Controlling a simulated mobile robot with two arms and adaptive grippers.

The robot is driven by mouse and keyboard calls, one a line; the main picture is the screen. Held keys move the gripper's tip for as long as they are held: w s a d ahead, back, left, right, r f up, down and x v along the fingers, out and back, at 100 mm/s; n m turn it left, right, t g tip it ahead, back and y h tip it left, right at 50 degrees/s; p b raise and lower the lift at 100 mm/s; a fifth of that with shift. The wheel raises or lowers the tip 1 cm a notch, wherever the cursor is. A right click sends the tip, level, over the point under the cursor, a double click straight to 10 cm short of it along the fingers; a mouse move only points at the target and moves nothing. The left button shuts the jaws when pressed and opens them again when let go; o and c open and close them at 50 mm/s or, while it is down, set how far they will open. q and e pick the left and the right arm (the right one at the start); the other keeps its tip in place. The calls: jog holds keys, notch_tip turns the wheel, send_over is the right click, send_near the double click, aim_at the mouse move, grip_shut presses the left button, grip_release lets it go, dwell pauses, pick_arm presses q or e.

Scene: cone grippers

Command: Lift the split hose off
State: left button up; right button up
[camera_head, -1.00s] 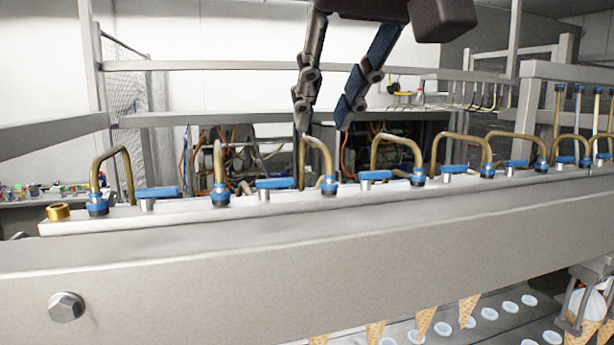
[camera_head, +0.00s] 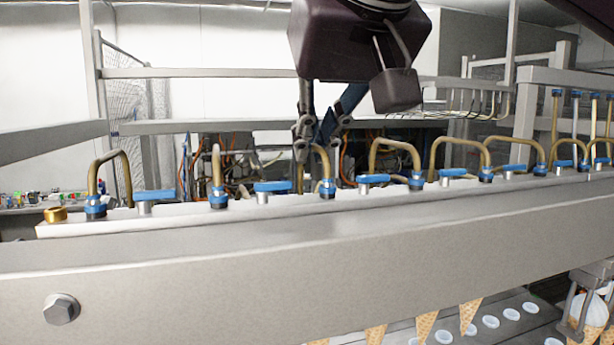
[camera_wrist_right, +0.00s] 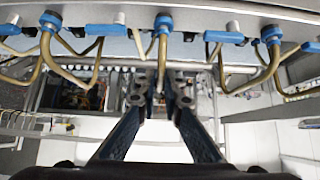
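A row of brass-coloured bent hoses with blue collars stands on the metal rail. The hose (camera_head: 326,164) nearest my right gripper rises from a blue collar and bends over at the top. I cannot make out a split in it. My right gripper (camera_head: 314,150) is above and behind the rail at this hose's bend, its fingers partly overlapping it in the head view. In the right wrist view the two fingers (camera_wrist_right: 161,88) stand apart, with a hose (camera_wrist_right: 162,62) reaching toward the gap between them. Whether they touch it is unclear. My left gripper is not visible.
Blue-handled valves (camera_head: 272,187) stand between the hoses along the rail (camera_head: 250,245). Neighbouring hoses (camera_head: 217,170) and (camera_head: 395,148) rise on both sides. A frame bar (camera_head: 220,127) runs behind. Cones (camera_head: 426,325) hang below at the front right.

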grip_shut()
jog(key=shift+r+p, duration=0.7)
jog(key=shift+r, duration=1.8)
jog(key=shift+f, duration=0.1)
